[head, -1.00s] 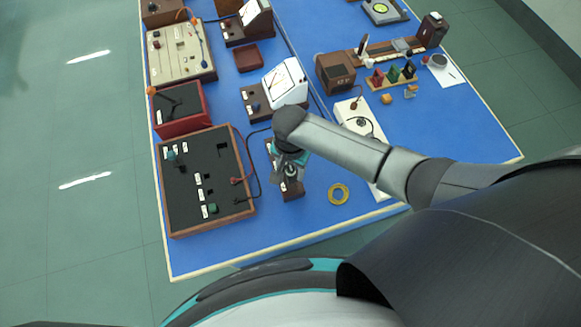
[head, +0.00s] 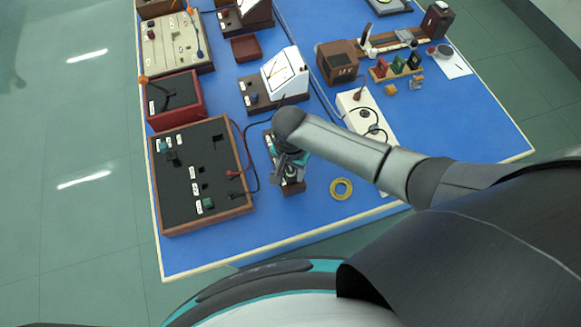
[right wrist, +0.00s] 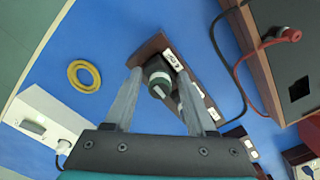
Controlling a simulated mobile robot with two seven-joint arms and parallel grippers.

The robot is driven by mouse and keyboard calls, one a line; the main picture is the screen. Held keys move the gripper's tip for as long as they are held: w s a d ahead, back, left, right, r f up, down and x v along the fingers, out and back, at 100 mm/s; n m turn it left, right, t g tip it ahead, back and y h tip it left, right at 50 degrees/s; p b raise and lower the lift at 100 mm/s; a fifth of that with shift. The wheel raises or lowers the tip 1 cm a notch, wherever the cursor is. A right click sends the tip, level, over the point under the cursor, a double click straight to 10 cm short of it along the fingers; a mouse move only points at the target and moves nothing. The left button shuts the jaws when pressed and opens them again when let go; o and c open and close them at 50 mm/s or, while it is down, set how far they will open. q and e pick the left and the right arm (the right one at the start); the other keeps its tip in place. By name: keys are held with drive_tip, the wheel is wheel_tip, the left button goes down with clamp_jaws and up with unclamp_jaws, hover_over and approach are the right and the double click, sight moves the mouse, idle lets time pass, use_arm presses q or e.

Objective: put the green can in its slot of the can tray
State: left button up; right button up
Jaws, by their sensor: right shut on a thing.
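My right gripper (head: 288,172) hangs over the front of the blue table. In the right wrist view its fingers (right wrist: 158,74) stand on either side of a dark green can (right wrist: 157,72) with a grey top, and are shut on it. The can is at the near end of a narrow brown tray (right wrist: 146,48) with white labels, which the head view shows partly under the gripper (head: 293,188). Whether the can is down in a slot or just above it I cannot tell. My left gripper is not in view.
A large wooden-rimmed black tray (head: 205,224) with cutouts and green pieces lies to the left. Red and black leads run between the trays. A yellow ring (head: 341,189) lies to the right. Blue table in front is clear.

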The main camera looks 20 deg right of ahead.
drive_tip(key=shift+f, duration=0.25)
drive_tip(key=o, duration=1.4)
wheel_tip(320, 180, up, 15)
drive_tip(key=p, duration=0.3)
drive_tip(key=shift+r, duration=0.15)
